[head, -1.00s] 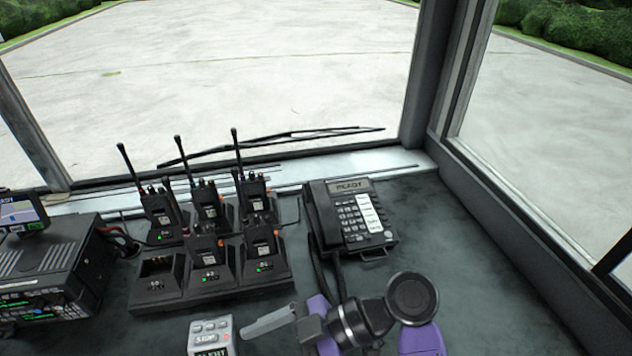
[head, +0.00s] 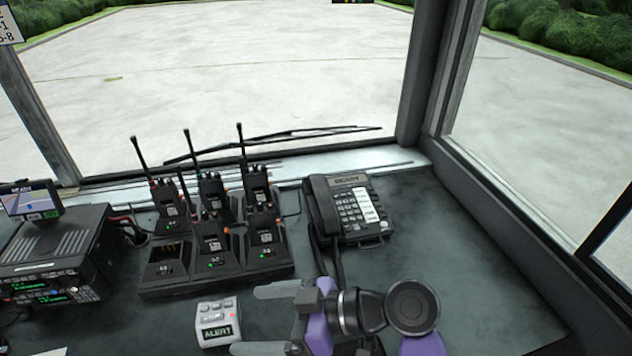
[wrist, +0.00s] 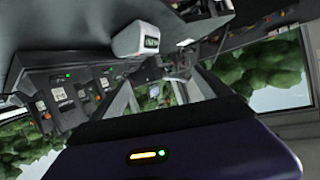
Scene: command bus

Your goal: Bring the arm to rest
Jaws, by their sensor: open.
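My gripper (head: 247,320) is at the bottom of the head view, its two grey fingers spread apart and pointing left. Nothing shows between the fingers. My arm, with purple and dark links, enters from the lower right, above the dark desk (head: 450,265). In the wrist view the open fingers (wrist: 156,92) point away from the camera.
A small white alert box (head: 217,322) stands just left of the fingertips. Behind it is a charger rack (head: 215,286) holding several radios, with one empty front-left slot. A corded phone (head: 348,208) is right of the rack. A radio unit (head: 52,255) stands left. The desk's right side is clear.

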